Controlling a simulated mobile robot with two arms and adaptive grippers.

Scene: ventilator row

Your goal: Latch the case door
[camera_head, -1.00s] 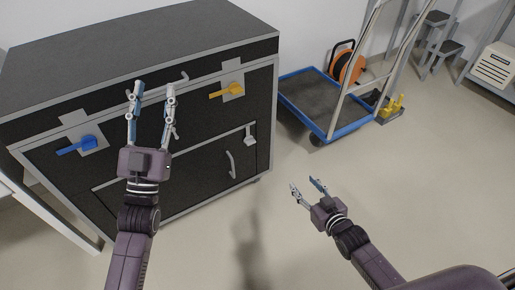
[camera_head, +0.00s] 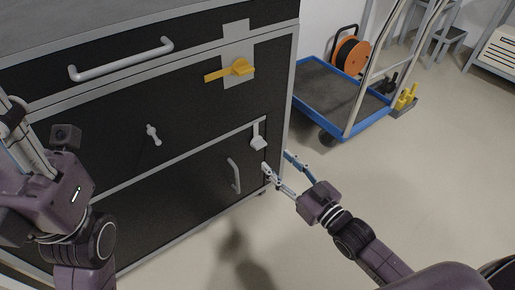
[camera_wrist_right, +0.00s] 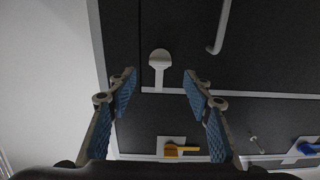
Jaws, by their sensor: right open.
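The case door (camera_head: 180,203) is the dark lower front panel, and it looks flush with the cabinet front. A pale grey latch (camera_head: 258,137) stands roughly vertical at its upper right corner. The latch (camera_wrist_right: 160,62) also shows in the right wrist view, ahead of and between the fingers. My right gripper (camera_head: 277,161) is open and empty, just right of and below the latch, with no visible contact. In the wrist view its blue-padded fingers (camera_wrist_right: 160,84) stand apart. My left gripper (camera_head: 18,140) is cut off at the left edge, so its opening cannot be told.
A door handle (camera_head: 234,175) sits left of the latch. A yellow lever (camera_head: 230,71), a small knob (camera_head: 153,135) and a long drawer handle (camera_head: 122,59) are higher up. A blue cart (camera_head: 347,128) stands right of the cabinet. The floor right of my right arm is clear.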

